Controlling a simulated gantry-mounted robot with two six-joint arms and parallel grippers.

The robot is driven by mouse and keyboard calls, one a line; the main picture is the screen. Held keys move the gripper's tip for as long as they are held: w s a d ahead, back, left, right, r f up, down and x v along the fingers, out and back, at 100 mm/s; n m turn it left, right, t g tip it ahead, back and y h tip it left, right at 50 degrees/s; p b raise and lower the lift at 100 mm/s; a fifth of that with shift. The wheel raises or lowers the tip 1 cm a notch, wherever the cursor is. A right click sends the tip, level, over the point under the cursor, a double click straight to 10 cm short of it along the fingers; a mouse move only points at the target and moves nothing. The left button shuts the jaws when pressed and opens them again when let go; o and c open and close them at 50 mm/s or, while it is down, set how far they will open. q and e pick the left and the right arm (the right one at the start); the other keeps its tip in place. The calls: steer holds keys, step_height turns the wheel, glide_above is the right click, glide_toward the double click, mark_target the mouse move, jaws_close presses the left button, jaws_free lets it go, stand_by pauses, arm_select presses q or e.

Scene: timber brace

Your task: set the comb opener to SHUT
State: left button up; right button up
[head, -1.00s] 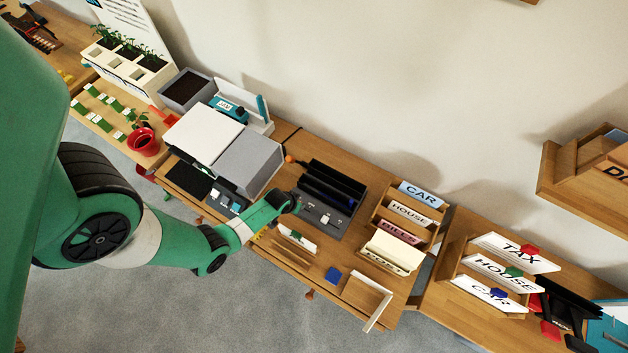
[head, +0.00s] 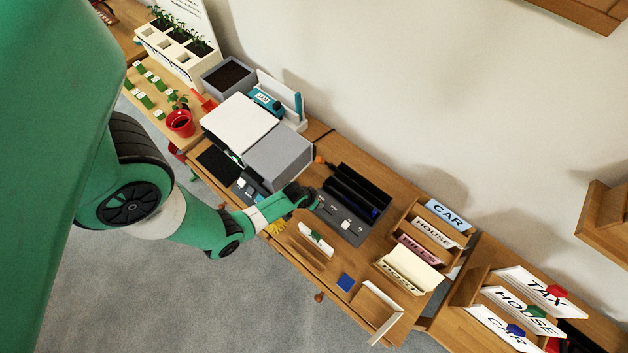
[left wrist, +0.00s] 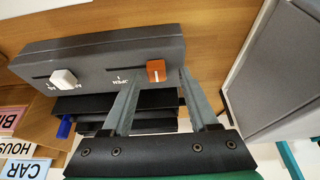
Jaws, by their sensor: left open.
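The comb opener (head: 345,217) is a dark grey unit with black slotted bars behind it, on the wooden desk. In the left wrist view it appears upside down (left wrist: 110,55). Its front has an orange knob (left wrist: 156,70) and a white knob (left wrist: 63,78), each in a slot. Lettering that looks like OPEN stands near the orange knob; other lettering by the white knob is hard to read. My left gripper (left wrist: 158,78) is open, its fingers on either side of the orange knob; I cannot tell whether they touch it. It also shows in the head view (head: 310,198). My right gripper is not in view.
A grey box-like machine (head: 280,155) stands close beside my left gripper. A rack with CAR (head: 447,213) and HOUSE cards is to the right. A low wooden holder (head: 308,250) and a blue square (head: 346,282) lie in front. The wall is behind the desk.

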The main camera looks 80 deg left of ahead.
arm_select(q)
steer(key=p+v, duration=0.5)
steer(key=v, duration=0.5)
steer(key=shift+r+p, duration=0.4)
steer(key=shift+s+d, duration=0.1)
steer(key=shift+s, duration=0.05)
